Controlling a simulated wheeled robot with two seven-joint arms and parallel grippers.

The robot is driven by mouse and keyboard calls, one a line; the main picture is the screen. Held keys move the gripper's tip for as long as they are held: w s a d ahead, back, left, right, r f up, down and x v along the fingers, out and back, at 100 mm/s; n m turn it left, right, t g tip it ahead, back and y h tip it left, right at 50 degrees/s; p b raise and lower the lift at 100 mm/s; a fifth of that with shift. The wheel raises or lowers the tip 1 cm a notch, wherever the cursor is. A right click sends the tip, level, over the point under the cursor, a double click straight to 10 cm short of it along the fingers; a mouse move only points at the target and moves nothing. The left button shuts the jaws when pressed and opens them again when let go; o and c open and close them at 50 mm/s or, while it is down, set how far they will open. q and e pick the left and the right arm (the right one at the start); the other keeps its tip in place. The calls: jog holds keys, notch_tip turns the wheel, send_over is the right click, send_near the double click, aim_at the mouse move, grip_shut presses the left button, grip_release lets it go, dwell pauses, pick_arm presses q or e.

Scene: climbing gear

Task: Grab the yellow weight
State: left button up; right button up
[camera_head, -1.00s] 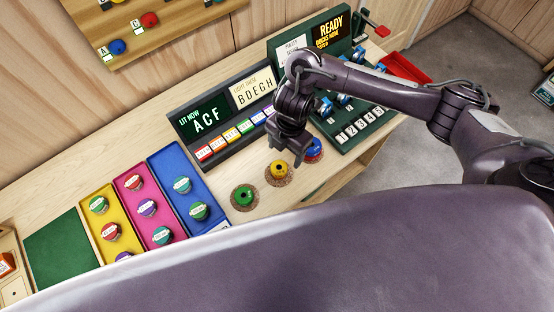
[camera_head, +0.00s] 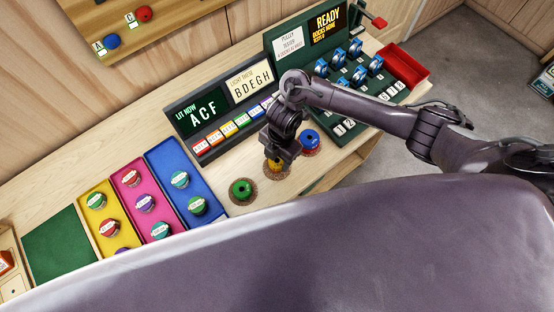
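The yellow weight (camera_head: 275,165) stands on a round brown cork mat (camera_head: 277,174) on the wooden bench, between the green weight (camera_head: 242,188) and the blue weight (camera_head: 309,139). My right gripper (camera_head: 277,157) points down right over the yellow weight and hides its top and back. Its fingers are dark and small here, and I cannot tell whether they are open, touching the weight or shut on it. My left gripper is not in the view.
Yellow, pink and blue trays (camera_head: 158,160) with several labelled round pieces lie to the left. A dark console (camera_head: 205,118) with coloured keys stands behind the weights. A green panel (camera_head: 290,42) with blue parts and a red tray (camera_head: 404,66) are at the back right.

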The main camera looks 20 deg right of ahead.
jog(key=c, duration=0.7)
